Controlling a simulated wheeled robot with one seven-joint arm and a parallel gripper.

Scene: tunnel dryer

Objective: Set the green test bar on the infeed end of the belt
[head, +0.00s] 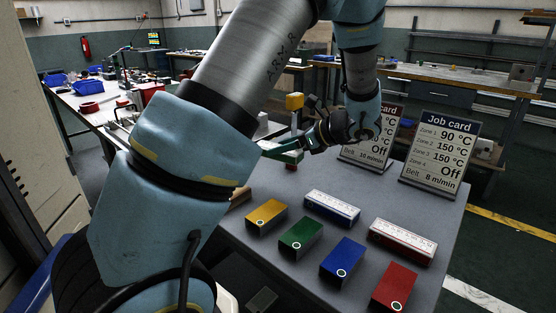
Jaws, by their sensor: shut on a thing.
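My gripper (292,145) is shut on a bar with green and white faces, the green test bar (288,156), above the far left part of the grey table. The fingers cover part of it, and I cannot tell whether it touches anything below. Similar bars lie on the table: one white and blue (332,207), one white and red (403,241). The infeed end of the belt cannot be clearly made out; my arm hides much of that area.
Yellow (267,215), green (301,238), blue (343,261) and red (394,287) blocks with round marks stand on the grey table (437,215). Two job cards (437,150) stand at its back edge. A yellow-topped part (294,101) rises behind my gripper. Benches line the room.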

